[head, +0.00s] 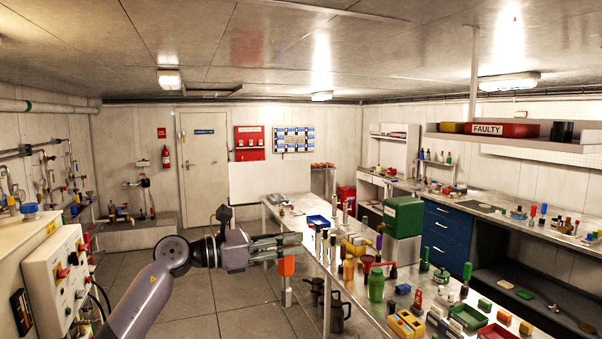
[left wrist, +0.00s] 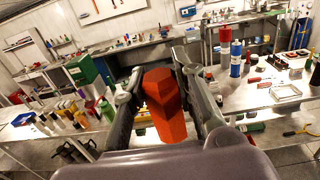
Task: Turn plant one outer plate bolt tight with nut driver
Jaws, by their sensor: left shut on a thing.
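My left gripper (head: 292,246) is shut on an orange-red handle (head: 286,266), which appears to be the nut driver. The handle hangs below the fingers, and a grey part shows beneath it in the head view. In the left wrist view the faceted handle (left wrist: 164,104) sits between the two fingers of my left gripper (left wrist: 168,90). The gripper is in the air at the left edge of the long bench (head: 330,285). I cannot pick out plant one's outer plate or its bolt in either view. My right gripper is not in view.
The bench holds several upright tools, bottles, a green box (head: 403,217) and small trays. Dark jugs (head: 340,312) stand beside and below its left edge. A white control panel (head: 58,275) is at the left. The floor (head: 215,290) between panel and bench looks clear.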

